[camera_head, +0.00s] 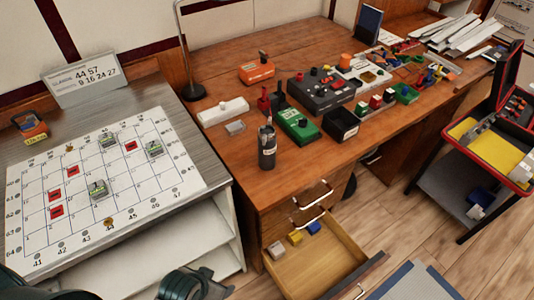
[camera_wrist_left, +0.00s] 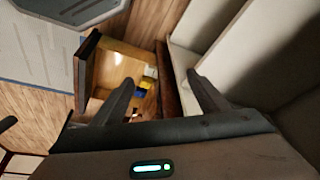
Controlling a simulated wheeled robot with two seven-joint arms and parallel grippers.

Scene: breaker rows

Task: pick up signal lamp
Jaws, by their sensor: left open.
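I cannot tell for certain which thing is the signal lamp. The open drawer (camera_head: 325,262) holds a small grey piece (camera_head: 276,250), a yellow block (camera_head: 295,237) and a blue block (camera_head: 314,228). My left gripper (camera_head: 195,284) is at the bottom edge of the head view, left of the drawer and partly cut off. In the left wrist view its two fingers (camera_wrist_left: 160,82) are apart with nothing held. Beyond them the drawer shows with its yellow block (camera_wrist_left: 148,83) and blue block (camera_wrist_left: 141,94). My right gripper is not in view.
The wooden desk (camera_head: 225,148) bears an orange box (camera_head: 257,72), a green box (camera_head: 298,125), a black bin (camera_head: 341,124) and a dark cylindrical holder (camera_head: 267,150). A gridded board (camera_head: 125,210) lies on the left cabinet. An open toolbox (camera_head: 490,150) stands right.

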